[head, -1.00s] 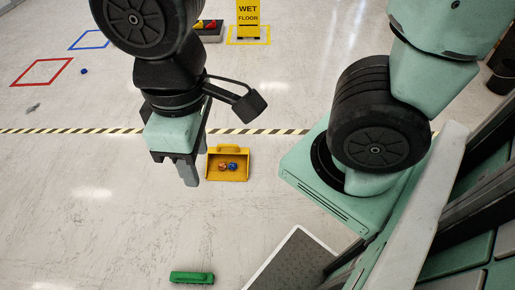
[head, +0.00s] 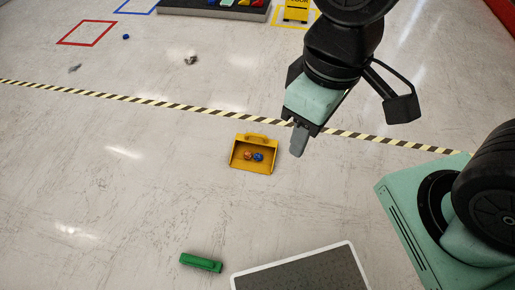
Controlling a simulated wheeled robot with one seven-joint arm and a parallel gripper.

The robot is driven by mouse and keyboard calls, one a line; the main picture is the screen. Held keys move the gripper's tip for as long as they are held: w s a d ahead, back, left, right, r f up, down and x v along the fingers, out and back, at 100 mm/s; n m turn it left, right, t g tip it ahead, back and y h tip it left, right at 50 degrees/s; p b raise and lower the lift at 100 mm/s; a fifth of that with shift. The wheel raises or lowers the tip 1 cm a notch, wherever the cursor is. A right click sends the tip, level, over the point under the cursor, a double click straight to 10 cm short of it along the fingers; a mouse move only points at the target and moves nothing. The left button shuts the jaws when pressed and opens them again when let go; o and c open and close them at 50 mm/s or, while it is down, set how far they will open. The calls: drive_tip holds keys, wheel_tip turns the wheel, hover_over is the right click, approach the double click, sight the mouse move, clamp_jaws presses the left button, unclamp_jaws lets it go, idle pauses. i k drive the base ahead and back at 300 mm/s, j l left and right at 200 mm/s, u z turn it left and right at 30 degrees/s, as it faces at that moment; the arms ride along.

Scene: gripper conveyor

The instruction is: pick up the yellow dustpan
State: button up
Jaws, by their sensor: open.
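The yellow dustpan (head: 253,168) lies on the pale floor near the middle of the head view. It holds a small orange item (head: 248,156) and a small blue item (head: 259,157). My gripper (head: 299,142) hangs to the right of the dustpan in the picture, pointing down, apart from it and empty. Its fingers overlap in this view, and the gap between them is hidden. The dustpan is fully in sight.
A green object (head: 201,263) and a grey mat with a white edge (head: 300,275) lie in front. A striped line (head: 160,104) crosses the floor. A platform (head: 200,8) and a yellow sign (head: 297,10) stand behind. Floor left of the dustpan is clear.

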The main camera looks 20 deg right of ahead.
sight(254, 151)
drive_tip(key=z, duration=4.4)
drive_tip(key=u, duration=4.4)
drive_tip(key=i+l+u, duration=0.1)
drive_tip(key=i+l, duration=0.15)
drive_tip(key=i, duration=0.15)
